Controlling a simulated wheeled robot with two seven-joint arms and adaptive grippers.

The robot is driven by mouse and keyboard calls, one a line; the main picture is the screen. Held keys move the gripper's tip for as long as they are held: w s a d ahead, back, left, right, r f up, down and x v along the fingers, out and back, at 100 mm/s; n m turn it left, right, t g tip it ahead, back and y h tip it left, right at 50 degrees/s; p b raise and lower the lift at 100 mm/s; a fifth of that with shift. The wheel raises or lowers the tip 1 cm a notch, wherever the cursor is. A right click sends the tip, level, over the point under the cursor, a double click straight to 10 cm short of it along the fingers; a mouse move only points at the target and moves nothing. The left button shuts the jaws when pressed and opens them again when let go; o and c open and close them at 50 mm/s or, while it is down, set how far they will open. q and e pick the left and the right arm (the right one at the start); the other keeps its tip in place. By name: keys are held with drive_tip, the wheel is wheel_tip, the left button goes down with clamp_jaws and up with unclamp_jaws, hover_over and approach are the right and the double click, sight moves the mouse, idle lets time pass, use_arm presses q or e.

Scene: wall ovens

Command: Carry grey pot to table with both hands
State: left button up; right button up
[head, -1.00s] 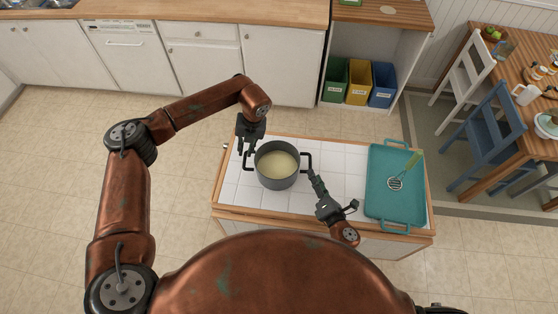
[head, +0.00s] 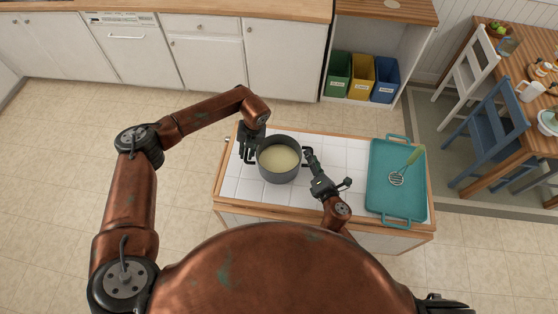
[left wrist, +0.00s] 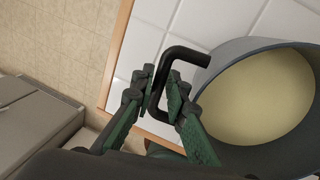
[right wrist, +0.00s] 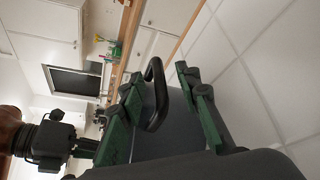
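The grey pot (head: 279,175), filled with pale yellow content, stands upright on a white-tiled counter (head: 340,155). My left gripper (head: 247,156) is at its left handle. In the left wrist view its fingers (left wrist: 162,82) are close together on both sides of the black handle (left wrist: 184,53), apparently gripping it. My right gripper (head: 309,156) is at the right handle. In the right wrist view its fingers (right wrist: 158,82) are apart, with the handle (right wrist: 154,72) between them and a clear gap to one finger. A wooden table (head: 545,145) stands at the far right.
A teal tray (head: 396,208) with a whisk (head: 398,178) lies right of the pot. A blue chair (head: 495,125) and a white chair (head: 466,72) stand beside the wooden table. Coloured bins (head: 360,82) sit behind. Open floor lies left of the counter.

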drive_tip(key=shift+w, duration=0.15)
drive_tip(key=shift+c, duration=0.2)
clamp_jaws()
idle(0.8)
drive_tip(key=shift+a, duration=0.1)
